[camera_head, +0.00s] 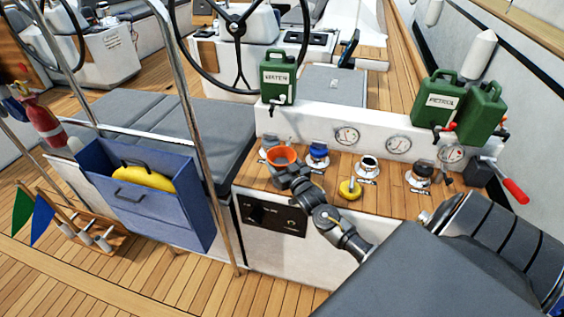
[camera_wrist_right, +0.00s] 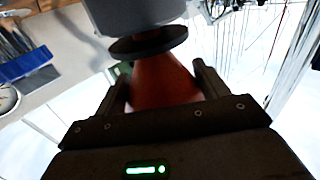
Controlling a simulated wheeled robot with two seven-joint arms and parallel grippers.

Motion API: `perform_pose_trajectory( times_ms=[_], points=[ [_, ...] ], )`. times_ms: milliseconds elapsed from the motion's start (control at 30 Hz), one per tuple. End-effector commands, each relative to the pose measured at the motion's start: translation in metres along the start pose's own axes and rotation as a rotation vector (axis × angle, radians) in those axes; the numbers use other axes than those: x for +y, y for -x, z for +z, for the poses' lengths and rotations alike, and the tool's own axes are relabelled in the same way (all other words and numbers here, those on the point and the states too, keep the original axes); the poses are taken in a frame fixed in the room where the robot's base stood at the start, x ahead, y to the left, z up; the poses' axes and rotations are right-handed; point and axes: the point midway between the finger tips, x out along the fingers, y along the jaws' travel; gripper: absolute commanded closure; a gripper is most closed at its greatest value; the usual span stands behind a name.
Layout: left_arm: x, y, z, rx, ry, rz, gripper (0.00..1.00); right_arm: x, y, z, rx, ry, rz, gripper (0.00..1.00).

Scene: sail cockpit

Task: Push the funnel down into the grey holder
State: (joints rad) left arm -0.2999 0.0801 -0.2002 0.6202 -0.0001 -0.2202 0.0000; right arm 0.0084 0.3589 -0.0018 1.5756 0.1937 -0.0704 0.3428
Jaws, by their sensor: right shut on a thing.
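The orange-red funnel (camera_head: 281,155) is above the wooden counter's left end, its wide mouth facing up. My right gripper (camera_head: 285,170) reaches it from the front and is shut on it. In the right wrist view, the funnel (camera_wrist_right: 160,80) sits between the two fingers of my right gripper (camera_wrist_right: 158,88). Its narrow end points at a black ring on a grey cylinder (camera_wrist_right: 140,15), which looks like the grey holder. In the head view a grey fitting (camera_head: 268,142) shows just behind the funnel. My left gripper is not in view.
Close right of the funnel are a blue-capped filler (camera_head: 318,152), a white one (camera_head: 368,166) and a yellow-topped item (camera_head: 350,188). A green water can (camera_head: 278,75) stands behind. A blue bin (camera_head: 150,210) hangs at left.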

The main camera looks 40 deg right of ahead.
Motion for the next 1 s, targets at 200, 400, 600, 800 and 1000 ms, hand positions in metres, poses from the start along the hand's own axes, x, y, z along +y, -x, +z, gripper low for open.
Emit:
perform_pose_trajectory(
  times_ms=[200, 400, 600, 800, 1000],
  points=[
    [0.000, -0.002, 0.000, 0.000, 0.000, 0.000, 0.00, 0.000, 0.000, 0.003, 0.001, 0.000, 0.000, 0.51],
    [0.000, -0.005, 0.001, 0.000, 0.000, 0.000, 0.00, 0.000, 0.000, 0.006, 0.001, 0.000, 0.000, 0.51],
    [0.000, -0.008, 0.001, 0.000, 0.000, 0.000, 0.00, 0.000, 0.000, 0.010, 0.002, 0.000, 0.000, 0.51],
    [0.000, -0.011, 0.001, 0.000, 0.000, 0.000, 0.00, 0.000, 0.000, 0.014, 0.002, 0.000, 0.000, 0.55],
    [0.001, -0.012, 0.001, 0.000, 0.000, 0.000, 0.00, 0.000, 0.000, 0.016, 0.002, 0.000, 0.000, 0.25]
  ],
)
